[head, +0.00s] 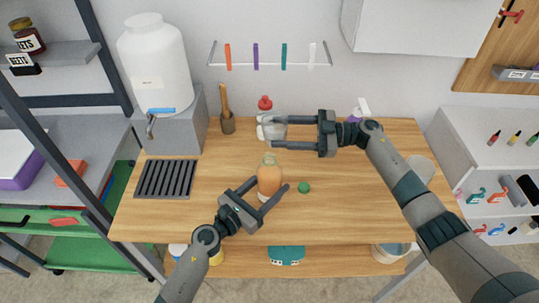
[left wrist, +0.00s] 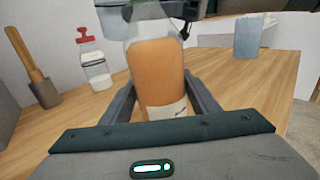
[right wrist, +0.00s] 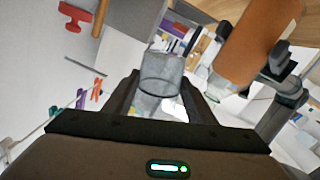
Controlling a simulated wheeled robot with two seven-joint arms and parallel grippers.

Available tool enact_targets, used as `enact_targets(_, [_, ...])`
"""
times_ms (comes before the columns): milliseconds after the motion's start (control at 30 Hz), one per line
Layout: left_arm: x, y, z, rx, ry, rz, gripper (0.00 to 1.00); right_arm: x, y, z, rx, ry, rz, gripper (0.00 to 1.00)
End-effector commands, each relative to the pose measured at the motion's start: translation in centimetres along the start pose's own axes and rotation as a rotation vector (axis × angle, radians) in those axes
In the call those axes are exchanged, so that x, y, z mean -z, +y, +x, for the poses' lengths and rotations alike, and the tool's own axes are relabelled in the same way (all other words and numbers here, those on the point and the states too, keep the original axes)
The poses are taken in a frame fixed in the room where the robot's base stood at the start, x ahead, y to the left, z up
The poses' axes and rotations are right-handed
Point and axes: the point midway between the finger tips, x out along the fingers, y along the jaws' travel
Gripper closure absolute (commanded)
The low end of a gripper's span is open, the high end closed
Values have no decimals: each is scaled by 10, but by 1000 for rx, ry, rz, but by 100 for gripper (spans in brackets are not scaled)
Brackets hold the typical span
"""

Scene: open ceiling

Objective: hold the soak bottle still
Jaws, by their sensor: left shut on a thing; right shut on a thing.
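The soak bottle, a clear bottle with orange contents and a pale label (head: 269,178), stands upright on the wooden table in the head view. Its label text is too small to read. My left gripper (head: 264,200) is shut around its body, and the left wrist view shows the bottle (left wrist: 162,75) between both fingers. My right gripper (head: 280,130), behind the bottle and above the table, is shut on a clear vessel (right wrist: 163,85). That vessel also shows in the head view (head: 268,132); its contents are unclear. A green cap (head: 303,187) lies right of the bottle.
A red-topped bottle (head: 265,104) and a wooden-handled tool in a holder (head: 227,122) stand at the back. A dark slatted tray (head: 165,179) and a large white dispenser (head: 155,70) are at left. The table's right front (head: 350,215) is clear.

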Motion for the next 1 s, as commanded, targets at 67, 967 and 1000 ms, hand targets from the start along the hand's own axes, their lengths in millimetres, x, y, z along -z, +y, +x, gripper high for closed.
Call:
enact_targets(67, [0,0,0,0,0,1,79,-5,3,0,0,6,65,76])
enact_targets(967, [0,0,0,0,0,1,23,-16,10,-1,-1,28,263,76])
enact_targets(1000, [0,0,0,0,0,0,23,-16,10,-1,-1,28,263,76])
